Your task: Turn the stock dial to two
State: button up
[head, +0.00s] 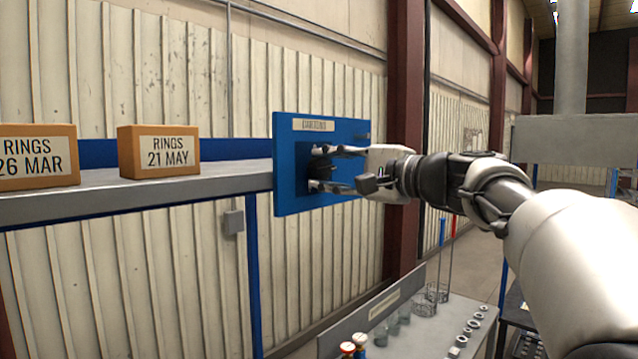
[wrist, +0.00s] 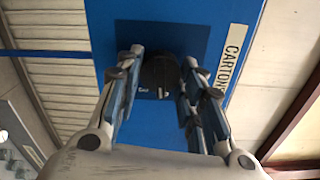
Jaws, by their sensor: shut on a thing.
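The stock dial (wrist: 158,75) is a dark round knob on a blue panel (head: 290,195) with a label reading "CARTONS" (wrist: 232,60). In the head view the dial (head: 320,168) is partly hidden by my fingers. My gripper (head: 318,170) reaches the panel from the right, with one finger above the dial and one below. In the wrist view the fingers of my gripper (wrist: 160,72) stand on both sides of the dial, shut on it. A small white mark shows near the dial's edge, but the setting is too small to read.
Two orange boxes, "RINGS 26 MAR" (head: 38,160) and "RINGS 21 MAY" (head: 160,150), stand on a grey shelf (head: 110,195) left of the panel. Below is a bench (head: 420,335) with glass jars, a wire basket (head: 428,300) and several metal rings. A dark red post (head: 405,80) rises behind my wrist.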

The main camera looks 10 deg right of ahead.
jog(key=shift+n+b, duration=0.3)
jog(key=shift+n, duration=0.2)
jog(key=o, duration=1.1)
jog(key=shift+c, duration=0.2)
jog(key=v, duration=1.2)
